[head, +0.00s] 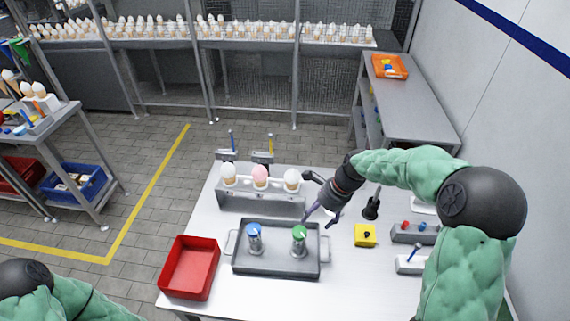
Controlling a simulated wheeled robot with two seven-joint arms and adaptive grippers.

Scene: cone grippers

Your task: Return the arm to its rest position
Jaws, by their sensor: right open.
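My right arm (410,165) reaches in from the right over the table, bent at the elbow. Its gripper (321,219) is open, with no object visible between the fingers. It hangs above the right edge of the grey tray (275,268), close to the green-topped metal piece (299,238). Whether it touches anything cannot be told. A blue-topped metal piece (254,238) stands upright in the same tray. Part of my left arm (60,298) shows at the bottom left; its gripper is out of view.
A grey rack (258,202) holding white and pink scoops stands behind the tray. A red bin (188,268) lies left of it. A yellow block (364,236), a dark bell-shaped item (371,208) and a grey button box (413,234) sit right of the gripper, near my forearm.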

